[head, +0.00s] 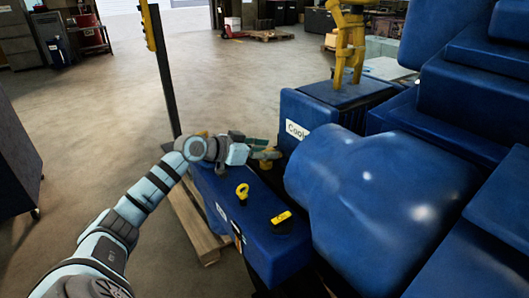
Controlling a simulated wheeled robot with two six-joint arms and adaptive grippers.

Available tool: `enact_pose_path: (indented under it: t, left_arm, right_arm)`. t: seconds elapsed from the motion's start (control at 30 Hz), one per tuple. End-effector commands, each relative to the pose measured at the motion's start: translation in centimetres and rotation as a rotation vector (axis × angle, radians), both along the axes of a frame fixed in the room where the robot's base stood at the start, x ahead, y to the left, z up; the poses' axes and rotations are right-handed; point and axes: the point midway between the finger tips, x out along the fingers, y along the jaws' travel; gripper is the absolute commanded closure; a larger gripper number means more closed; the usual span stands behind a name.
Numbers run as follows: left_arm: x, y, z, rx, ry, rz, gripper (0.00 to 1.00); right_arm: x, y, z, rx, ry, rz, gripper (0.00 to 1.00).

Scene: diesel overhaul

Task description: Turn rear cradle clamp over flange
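My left gripper (265,151) reaches in from the left over the far end of a blue block (258,240), which looks like the cradle. A small yellow part (267,163), possibly a clamp, shows just under its fingers. I cannot tell whether the fingers touch it or how far they are apart. Nearer on the block's top stand a yellow ring-shaped part (242,192) and a yellow bar on a dark round base (282,217). Which one is the rear cradle clamp is not clear, and no flange can be made out for certain. My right gripper is not in view.
A large rounded blue casing (375,190) is close on the right. A blue box with a cut-off label (298,130) stands behind the block. A wooden pallet (196,222) lies below, and a dark post (165,80) rises behind my arm. Open floor lies left.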

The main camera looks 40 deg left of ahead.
Motion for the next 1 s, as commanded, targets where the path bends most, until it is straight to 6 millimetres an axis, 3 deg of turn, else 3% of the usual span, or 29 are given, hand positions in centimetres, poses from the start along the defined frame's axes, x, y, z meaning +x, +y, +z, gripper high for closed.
enact_pose_path:
  t: [0.3, 0.4, 1.0]
  left_arm:
    - [0.2, -0.1, 7.4, 0.001, -0.006, -0.001, 0.63]
    - [0.2, -0.1, 8.9, 0.001, -0.003, -0.002, 0.63]
    - [0.2, -0.1, 9.6, 0.001, 0.000, -0.001, 0.63]
  right_arm:
    - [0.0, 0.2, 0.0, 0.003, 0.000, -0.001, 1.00]
    - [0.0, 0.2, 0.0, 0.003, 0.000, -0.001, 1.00]
    - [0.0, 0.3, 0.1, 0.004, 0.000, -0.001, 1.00]
